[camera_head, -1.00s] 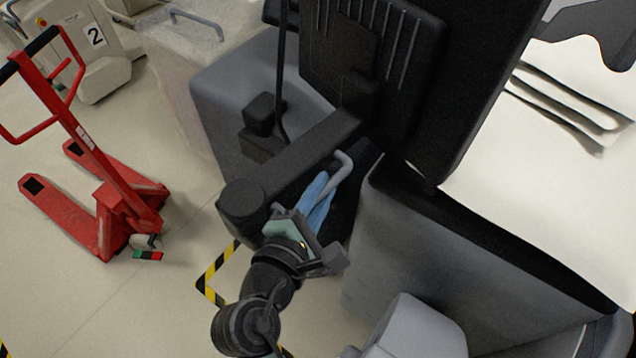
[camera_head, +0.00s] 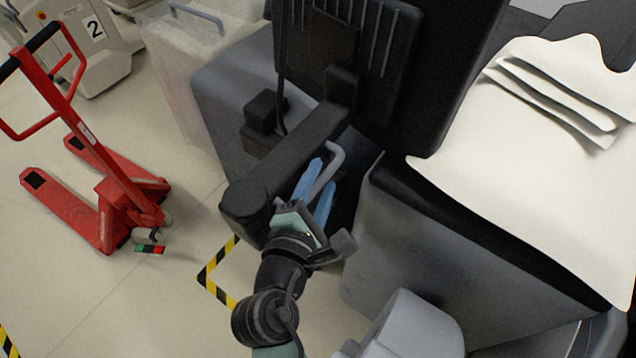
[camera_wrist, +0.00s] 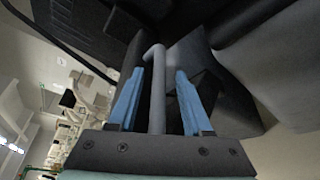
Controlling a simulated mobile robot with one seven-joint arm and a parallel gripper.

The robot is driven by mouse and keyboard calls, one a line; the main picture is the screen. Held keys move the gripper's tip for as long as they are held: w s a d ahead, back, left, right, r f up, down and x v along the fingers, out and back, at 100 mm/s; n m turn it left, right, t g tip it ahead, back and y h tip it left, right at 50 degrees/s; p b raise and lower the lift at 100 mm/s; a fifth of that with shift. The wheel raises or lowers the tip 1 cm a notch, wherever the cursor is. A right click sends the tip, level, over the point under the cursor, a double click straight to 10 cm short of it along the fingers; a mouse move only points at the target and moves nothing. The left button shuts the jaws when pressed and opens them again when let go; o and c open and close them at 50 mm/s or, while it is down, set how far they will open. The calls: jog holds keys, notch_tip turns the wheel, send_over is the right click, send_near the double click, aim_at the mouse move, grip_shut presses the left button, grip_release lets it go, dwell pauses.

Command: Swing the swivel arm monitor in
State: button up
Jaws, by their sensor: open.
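The swivel arm monitor (camera_head: 440,70) is a large black panel with a ribbed back, upper middle of the head view. Its dark swivel arm (camera_head: 296,152) runs down left to a round pivot (camera_head: 245,200). A grey bent handle (camera_head: 336,156) sticks out below the arm. My gripper (camera_head: 325,173) is open, its two blue fingers reaching up to the handle. In the wrist view, the handle's grey bar (camera_wrist: 157,88) stands between the spread fingers of my gripper (camera_wrist: 158,76), with gaps visible on both sides. The monitor's screen side is hidden.
A grey covered cart (camera_head: 450,255) with white sheets (camera_head: 520,165) on top stands close on the right. Another grey block (camera_head: 225,95) is behind the arm. A red pallet jack (camera_head: 115,195) stands left. Open floor (camera_head: 150,300) lies between it and my arm.

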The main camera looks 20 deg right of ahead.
jog(key=b+v, duration=0.4)
jog(key=v, duration=0.9)
